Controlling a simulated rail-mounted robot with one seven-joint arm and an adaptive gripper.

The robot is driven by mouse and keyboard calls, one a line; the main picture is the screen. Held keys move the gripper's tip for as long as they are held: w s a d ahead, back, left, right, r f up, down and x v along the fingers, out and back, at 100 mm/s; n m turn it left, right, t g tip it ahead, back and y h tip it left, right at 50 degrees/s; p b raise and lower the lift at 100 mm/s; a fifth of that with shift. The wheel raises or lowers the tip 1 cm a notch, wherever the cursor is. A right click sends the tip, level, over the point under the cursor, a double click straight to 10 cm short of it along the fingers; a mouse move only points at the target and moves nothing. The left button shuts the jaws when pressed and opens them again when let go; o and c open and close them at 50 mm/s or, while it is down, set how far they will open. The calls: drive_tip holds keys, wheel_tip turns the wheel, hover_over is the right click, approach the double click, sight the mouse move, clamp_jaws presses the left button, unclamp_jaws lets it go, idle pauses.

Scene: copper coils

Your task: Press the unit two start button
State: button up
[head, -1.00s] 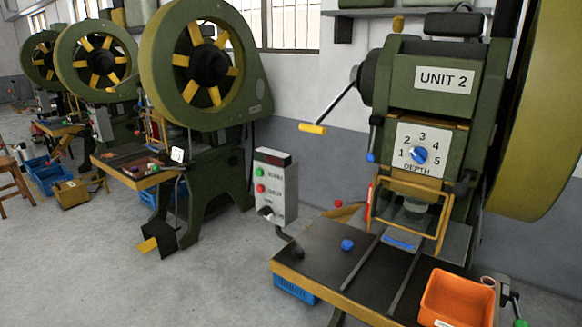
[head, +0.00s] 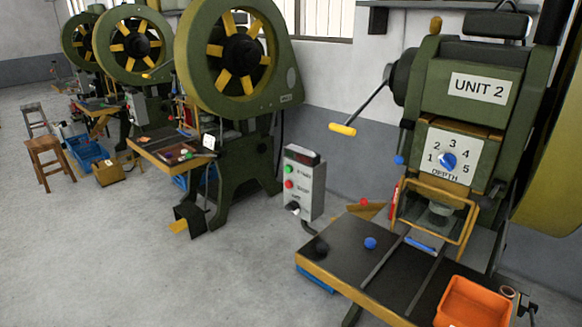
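The UNIT 2 press (head: 478,110) stands at the right, green, with a white depth dial plate (head: 447,158) and a blue knob. A grey control box (head: 304,183) stands to the left of its table. The box has a green button (head: 289,168) above a red button (head: 288,184), with small labels too blurred to read. A dark display is at the box's top and a switch is at its lower front. My gripper is not in view.
The press's dark table (head: 350,250) has a blue ball-shaped knob (head: 370,243) and an orange bin (head: 474,303). A crank with a yellow handle (head: 342,129) sticks out left. Other presses (head: 237,60) stand at the left. The floor in front (head: 180,280) is clear.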

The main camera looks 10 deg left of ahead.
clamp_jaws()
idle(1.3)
